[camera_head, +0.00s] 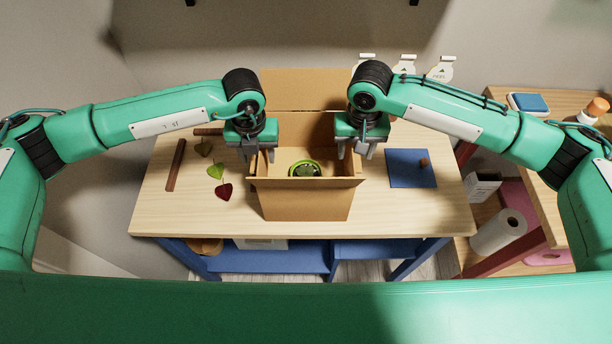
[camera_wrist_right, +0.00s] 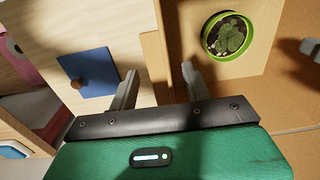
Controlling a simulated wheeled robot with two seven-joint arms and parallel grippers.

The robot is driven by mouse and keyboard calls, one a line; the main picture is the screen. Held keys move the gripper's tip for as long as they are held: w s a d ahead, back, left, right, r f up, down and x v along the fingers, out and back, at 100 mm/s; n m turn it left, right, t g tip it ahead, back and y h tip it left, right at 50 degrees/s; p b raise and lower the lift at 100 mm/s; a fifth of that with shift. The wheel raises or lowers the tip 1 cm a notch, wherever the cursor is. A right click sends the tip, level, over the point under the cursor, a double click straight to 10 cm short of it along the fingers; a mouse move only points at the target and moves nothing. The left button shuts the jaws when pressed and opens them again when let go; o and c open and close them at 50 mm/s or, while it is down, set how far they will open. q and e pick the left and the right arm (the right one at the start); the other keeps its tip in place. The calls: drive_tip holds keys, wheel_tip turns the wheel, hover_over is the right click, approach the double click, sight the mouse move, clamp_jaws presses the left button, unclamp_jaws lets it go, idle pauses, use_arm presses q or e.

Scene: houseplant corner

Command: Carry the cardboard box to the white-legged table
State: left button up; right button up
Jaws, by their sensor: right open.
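The open cardboard box (camera_head: 305,205) stands upright on the blue-legged table (camera_head: 420,215), its flaps spread and a green-rimmed pot with a plant (camera_head: 304,169) inside. My right gripper (camera_head: 357,152) is open over the box's right wall. In the right wrist view its fingers (camera_wrist_right: 158,88) straddle that wall, one outside and one inside, with the pot (camera_wrist_right: 228,36) beyond. My left gripper (camera_head: 257,154) is at the box's left wall, fingers apart, one on each side of it. I see no white-legged table in either view.
A blue mat (camera_head: 408,170) with a small brown knob-like item lies right of the box. Leaf shapes (camera_head: 223,191) and a dark brown strip (camera_head: 176,165) lie left of it. A red-legged table (camera_head: 552,205) stands at right, with a paper roll (camera_head: 498,231) nearby.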

use_arm(q)
clamp_jaws()
use_arm(e)
clamp_jaws()
use_arm(q)
drive_tip(key=shift+w+r, duration=0.1)
drive_tip(key=shift+r, duration=0.05)
use_arm(e)
drive_tip(key=shift+r, duration=0.15)
